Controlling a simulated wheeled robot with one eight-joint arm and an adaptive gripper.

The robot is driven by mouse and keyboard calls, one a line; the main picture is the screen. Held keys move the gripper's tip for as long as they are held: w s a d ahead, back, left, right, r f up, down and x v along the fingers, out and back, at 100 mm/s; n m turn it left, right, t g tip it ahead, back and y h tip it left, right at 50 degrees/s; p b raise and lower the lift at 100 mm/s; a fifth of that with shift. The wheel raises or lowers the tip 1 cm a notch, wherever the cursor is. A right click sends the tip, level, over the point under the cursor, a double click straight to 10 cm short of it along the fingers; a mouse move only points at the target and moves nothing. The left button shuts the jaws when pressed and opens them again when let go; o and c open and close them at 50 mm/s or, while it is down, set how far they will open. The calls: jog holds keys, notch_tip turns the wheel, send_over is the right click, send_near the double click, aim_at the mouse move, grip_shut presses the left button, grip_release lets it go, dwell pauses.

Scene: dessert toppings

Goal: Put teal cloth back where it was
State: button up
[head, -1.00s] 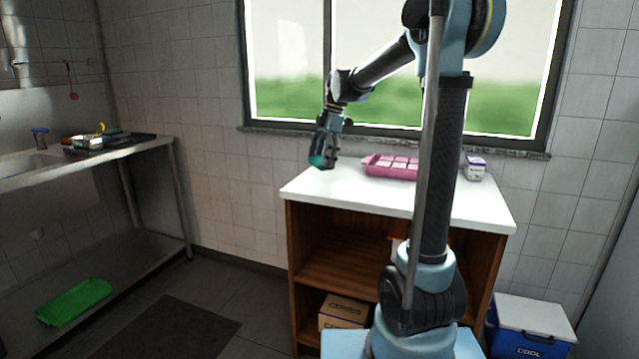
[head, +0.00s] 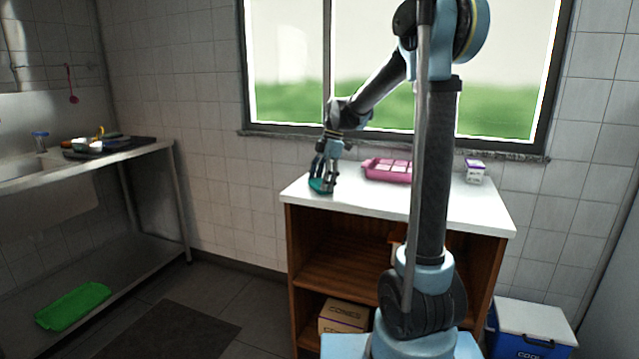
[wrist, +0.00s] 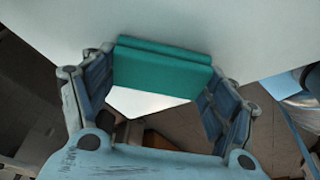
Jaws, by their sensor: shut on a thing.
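The teal cloth (wrist: 162,68) is a folded block between the two fingers of my gripper (wrist: 160,88) in the wrist view. My gripper is shut on it. In the head view my gripper (head: 322,178) points down at the left end of the white counter top (head: 440,206), and the teal cloth (head: 321,186) shows at its fingertips. The cloth is at or very near the counter surface; I cannot tell whether it touches.
A pink tray (head: 387,178) with pale squares lies right of my gripper on the counter. A small white and purple carton (head: 475,171) stands at the far right. The counter's left edge is close to my gripper. A metal sink bench (head: 150,150) stands at left.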

jog(key=o, duration=1.1)
jog(key=shift+r, duration=0.1)
jog(key=v, duration=1.2)
jog(key=s+d+f+m+t, duration=0.1)
jog(key=s+d+f+m, duration=0.2)
jog(key=s+d+m, duration=0.55)
jog(key=s+d+f+m+t+h, duration=0.1)
jog(key=s+d+f+m, duration=0.2)
jog(key=s+f, duration=0.4)
jog(key=s+d+f+m+h, duration=0.1)
jog(key=s+d+f+m, duration=0.2)
jog(key=s+f+m, duration=0.3)
jog(key=s+d+f+m+t, duration=0.1)
jog(key=s+d+f+m, duration=0.2)
jog(key=s+f+m, duration=0.2)
jog(key=s+f, duration=0.3)
jog(key=s, duration=0.3)
jog(key=shift+s+t+h, duration=0.3)
jog(key=shift+s+h, duration=0.1)
